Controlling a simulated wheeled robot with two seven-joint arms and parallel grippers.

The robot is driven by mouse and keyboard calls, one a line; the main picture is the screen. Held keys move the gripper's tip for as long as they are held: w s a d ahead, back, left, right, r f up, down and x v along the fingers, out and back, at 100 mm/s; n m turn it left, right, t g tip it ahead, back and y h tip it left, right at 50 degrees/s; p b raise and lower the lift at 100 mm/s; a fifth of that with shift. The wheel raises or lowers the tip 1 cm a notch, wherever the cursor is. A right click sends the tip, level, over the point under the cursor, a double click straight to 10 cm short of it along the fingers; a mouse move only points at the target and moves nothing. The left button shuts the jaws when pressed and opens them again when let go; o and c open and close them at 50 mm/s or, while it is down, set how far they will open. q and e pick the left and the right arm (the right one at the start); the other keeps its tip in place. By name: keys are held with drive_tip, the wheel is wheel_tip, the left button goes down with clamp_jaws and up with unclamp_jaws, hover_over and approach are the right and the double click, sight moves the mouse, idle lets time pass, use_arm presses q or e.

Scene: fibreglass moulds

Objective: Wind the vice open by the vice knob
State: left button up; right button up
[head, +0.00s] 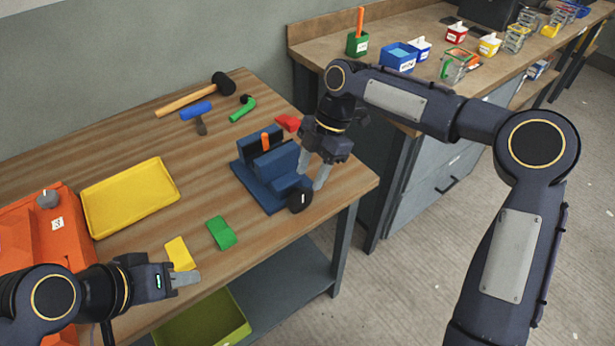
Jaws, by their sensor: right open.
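The blue vice (252,177) stands near the right end of the wooden table. An upright orange piece (265,139) shows between its jaws. The black vice knob (300,201), with a small white mark, is at the vice's front right end. My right gripper (313,173) is open just above and behind the knob, fingers pointing down. I cannot tell whether a fingertip touches the knob. My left gripper (187,279) is over the table's front edge, beside a yellow block. I see its fingers edge-on and cannot tell whether they are apart.
A yellow tray (131,198), yellow block (180,254) and green block (222,233) lie left of the vice. A red piece (288,122), hammers and a green tool (243,110) lie behind. An orange mould (62,230) is at far left. A second bench (390,66) holds small bins.

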sight(305, 189)
drive_tip(key=shift+x, duration=1.7)
drive_tip(key=shift+c, duration=0.2)
clamp_jaws()
